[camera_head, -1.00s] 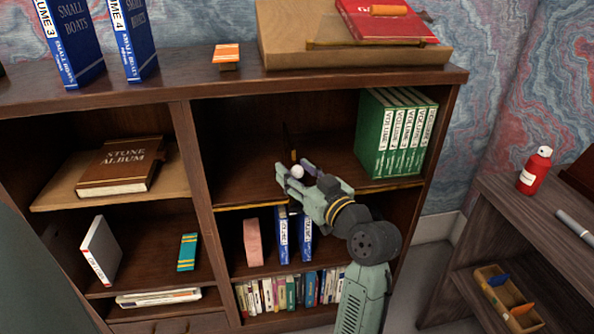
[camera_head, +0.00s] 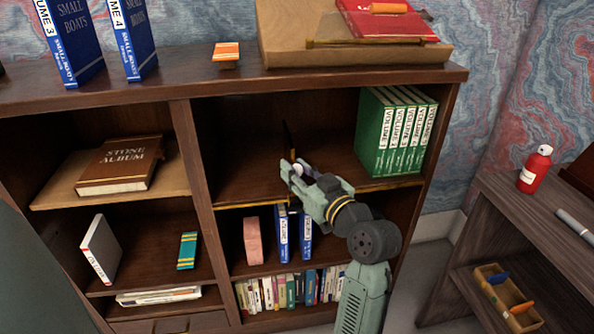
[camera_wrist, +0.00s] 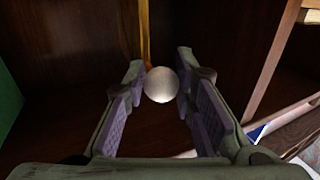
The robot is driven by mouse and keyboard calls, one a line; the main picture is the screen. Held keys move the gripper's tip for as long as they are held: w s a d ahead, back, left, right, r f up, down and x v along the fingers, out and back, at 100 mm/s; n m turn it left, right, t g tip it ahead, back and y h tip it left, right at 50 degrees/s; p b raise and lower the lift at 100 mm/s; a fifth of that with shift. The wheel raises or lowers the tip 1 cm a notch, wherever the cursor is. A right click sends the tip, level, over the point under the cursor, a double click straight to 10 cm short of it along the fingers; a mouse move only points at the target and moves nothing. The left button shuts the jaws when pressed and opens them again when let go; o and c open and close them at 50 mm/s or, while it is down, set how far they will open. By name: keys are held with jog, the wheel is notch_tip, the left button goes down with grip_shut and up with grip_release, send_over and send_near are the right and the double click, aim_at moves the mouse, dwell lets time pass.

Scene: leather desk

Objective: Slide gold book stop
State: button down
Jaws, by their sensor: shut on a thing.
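The gold book stop (camera_head: 288,142) is a thin upright plate, seen nearly edge-on, on the upper right shelf of the bookcase. In the wrist view its gold edge (camera_wrist: 145,38) rises behind a pale round knob (camera_wrist: 161,84). The knob also shows at its front in the head view (camera_head: 298,169). My gripper (camera_head: 299,171) is shut on the knob at the front of that shelf. In the wrist view its two fingers (camera_wrist: 161,90) flank the knob. The green volumes (camera_head: 393,135) stand upright at the right end of the same shelf, apart from the stop.
A gold rail (camera_head: 388,187) runs along the shelf's front edge. The shelf is bare between the stop and the green volumes. A wooden upright (camera_head: 193,160) bounds it on the left. Blue volumes (camera_head: 282,235) and a pink block (camera_head: 252,240) stand on the shelf below.

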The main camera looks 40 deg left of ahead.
dwell(0.3)
jog(key=shift+w+d+b, duration=0.35)
jog(key=shift+w+d, duration=0.1)
jog(key=shift+w, duration=0.1)
jog(key=c, duration=1.3)
grip_release()
jog(key=shift+c, duration=0.2)
jog(key=v, duration=1.2)
